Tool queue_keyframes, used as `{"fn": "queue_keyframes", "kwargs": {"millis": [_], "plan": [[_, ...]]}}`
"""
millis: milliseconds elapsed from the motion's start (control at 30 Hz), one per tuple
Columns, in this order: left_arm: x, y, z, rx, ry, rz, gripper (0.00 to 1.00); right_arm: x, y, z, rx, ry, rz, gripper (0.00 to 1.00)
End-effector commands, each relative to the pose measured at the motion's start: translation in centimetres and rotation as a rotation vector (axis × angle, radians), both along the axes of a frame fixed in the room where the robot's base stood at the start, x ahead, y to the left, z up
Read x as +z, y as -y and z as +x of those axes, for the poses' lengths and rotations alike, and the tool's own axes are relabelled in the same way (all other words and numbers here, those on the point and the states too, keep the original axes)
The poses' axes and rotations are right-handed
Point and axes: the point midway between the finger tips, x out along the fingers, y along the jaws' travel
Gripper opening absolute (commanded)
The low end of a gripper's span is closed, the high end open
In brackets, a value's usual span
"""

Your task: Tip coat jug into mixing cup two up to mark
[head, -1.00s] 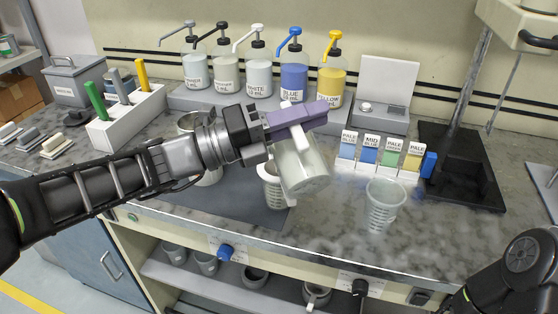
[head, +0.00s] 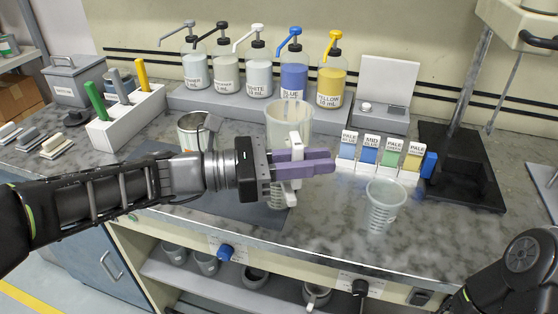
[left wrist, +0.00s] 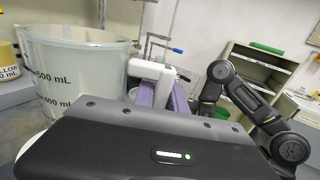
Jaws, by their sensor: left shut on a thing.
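My left gripper (head: 312,168) is shut on the white handle of a large translucent jug (head: 289,118), held up about upright behind the fingers. The jug's wall with 500 mL marks also shows in the left wrist view (left wrist: 75,70). A clear measuring cup (head: 278,199) stands on the grey mat, mostly hidden behind the gripper; its contents cannot be seen. Another clear cup (head: 384,207) with graduations stands on the counter to the right and looks empty. I cannot read a number on either cup. My right gripper is outside the views.
Pump bottles (head: 258,75) stand on a grey shelf at the back, beside a scale (head: 383,108). A metal can (head: 193,132) is left of the jug. Colour cards (head: 383,157) and a black stand (head: 462,165) are at the right. The front right counter is clear.

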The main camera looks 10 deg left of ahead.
Motion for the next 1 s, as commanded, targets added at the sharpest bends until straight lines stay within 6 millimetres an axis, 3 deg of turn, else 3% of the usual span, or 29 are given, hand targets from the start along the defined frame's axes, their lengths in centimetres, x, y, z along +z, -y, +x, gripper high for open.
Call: {"fn": "queue_keyframes", "kwargs": {"millis": [267, 1000], "plan": [[2.2, 0.0, 0.0, 0.000, 0.001, -0.002, 0.00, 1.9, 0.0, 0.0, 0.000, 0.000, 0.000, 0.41], [2.1, 0.0, 0.0, 0.000, -0.001, -0.003, 0.00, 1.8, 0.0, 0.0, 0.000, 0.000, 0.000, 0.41]]}}
